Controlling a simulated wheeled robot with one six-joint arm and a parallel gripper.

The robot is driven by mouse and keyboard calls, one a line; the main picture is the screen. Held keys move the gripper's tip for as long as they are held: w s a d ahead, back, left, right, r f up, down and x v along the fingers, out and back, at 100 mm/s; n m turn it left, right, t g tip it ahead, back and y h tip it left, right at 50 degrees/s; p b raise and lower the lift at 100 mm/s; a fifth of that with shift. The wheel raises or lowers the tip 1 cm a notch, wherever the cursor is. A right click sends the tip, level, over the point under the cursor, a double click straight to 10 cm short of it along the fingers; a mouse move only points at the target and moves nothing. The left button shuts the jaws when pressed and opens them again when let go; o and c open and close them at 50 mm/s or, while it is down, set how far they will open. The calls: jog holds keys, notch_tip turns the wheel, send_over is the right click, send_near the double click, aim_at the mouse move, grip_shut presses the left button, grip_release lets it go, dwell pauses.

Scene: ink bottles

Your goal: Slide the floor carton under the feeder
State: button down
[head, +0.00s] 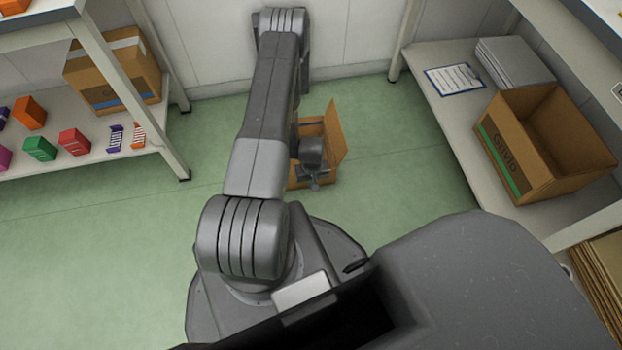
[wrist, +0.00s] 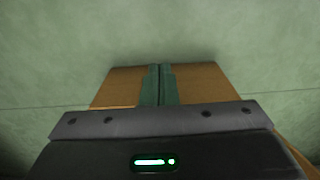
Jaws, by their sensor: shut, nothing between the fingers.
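The floor carton (head: 333,146) is a small brown box on the green floor, partly hidden behind my arm in the head view. A flap stands up at its right side. My gripper (head: 313,180) is at the carton's near side, in front of it or over it. In the wrist view the shut fingers (wrist: 159,75) point at brown carton board (wrist: 203,84), which shows on both sides of them. I cannot tell whether they touch it. Nothing is between the fingers. I cannot make out a feeder in either view.
A left shelf (head: 85,165) holds small coloured boxes and a taped carton (head: 110,75). A right shelf (head: 440,75) holds an open carton (head: 540,145), a clipboard sheet (head: 454,79) and a grey stack (head: 514,63). Green floor (head: 380,150) is clear around the floor carton.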

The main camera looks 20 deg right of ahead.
notch_tip(320, 180, down, 6)
jog(key=shift+f+b, duration=0.25)
jog(key=shift+b, duration=0.7)
jog(key=w, duration=0.1)
jog(key=w+b, duration=0.1)
jog(key=w, duration=0.1)
jog(key=shift+d+f, duration=0.2)
jog(key=shift+d, duration=0.15)
jog(key=shift+w+d+r, duration=0.1)
jog(key=shift+w, duration=0.35)
